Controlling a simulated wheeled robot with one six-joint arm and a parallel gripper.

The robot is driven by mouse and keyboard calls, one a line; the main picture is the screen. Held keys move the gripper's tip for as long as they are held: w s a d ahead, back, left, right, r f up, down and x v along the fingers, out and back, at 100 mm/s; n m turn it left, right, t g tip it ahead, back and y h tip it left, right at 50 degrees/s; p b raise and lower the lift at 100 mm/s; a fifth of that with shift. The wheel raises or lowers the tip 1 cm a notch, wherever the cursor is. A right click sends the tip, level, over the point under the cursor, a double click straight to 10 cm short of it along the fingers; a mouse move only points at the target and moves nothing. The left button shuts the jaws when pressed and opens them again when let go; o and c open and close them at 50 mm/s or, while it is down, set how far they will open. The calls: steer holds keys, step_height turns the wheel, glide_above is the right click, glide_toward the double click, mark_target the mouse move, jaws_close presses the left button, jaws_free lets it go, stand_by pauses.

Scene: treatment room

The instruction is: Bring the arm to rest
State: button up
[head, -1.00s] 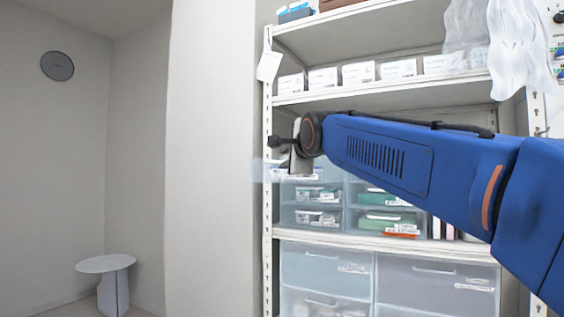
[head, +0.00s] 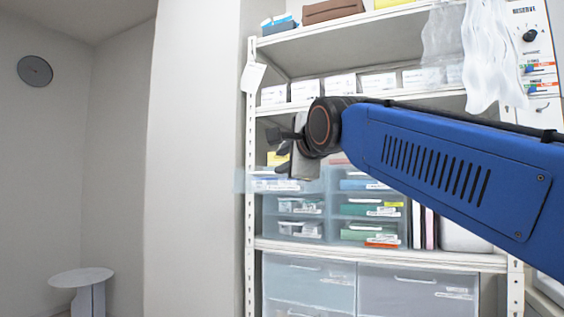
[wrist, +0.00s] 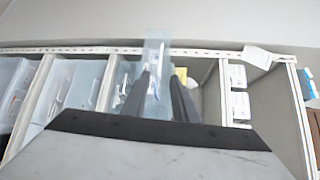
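My blue arm (head: 450,165) reaches in from the right of the head view, across the front of the shelf rack. My gripper (head: 281,146) is at its left end, in front of the upper small drawers. In the wrist view the two dark fingers of my gripper (wrist: 160,85) stand apart with a gap between them, and I see nothing held. A translucent pale blue drawer (head: 250,182) sticks out to the left just below the gripper. It also shows beyond the fingertips in the wrist view (wrist: 157,55). Whether the fingers touch it is unclear.
The white rack (head: 380,258) holds small boxes (head: 340,86), drawer units (head: 300,228) and large lower drawers (head: 308,283). Clear plastic bags (head: 490,50) hang at upper right. A white round stool (head: 82,278) stands far left. The space before the left wall is free.

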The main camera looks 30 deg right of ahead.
steer(key=s+a+f+n+g, duration=0.1)
steer(key=s+f+n+g, duration=0.2)
steer(key=f, duration=1.5)
steer(key=s+a+f+n+g+y, duration=0.1)
steer(key=s+f+n+g, duration=0.3)
steer(key=s+f+n, duration=0.7)
steer(key=s+a+f+n+g+y, duration=0.1)
steer(key=s+f+n+g, duration=0.3)
steer(key=f, duration=2.2)
steer(key=s+n, duration=0.3)
steer(key=shift+s+a+f, duration=0.15)
steer(key=shift+a, duration=0.15)
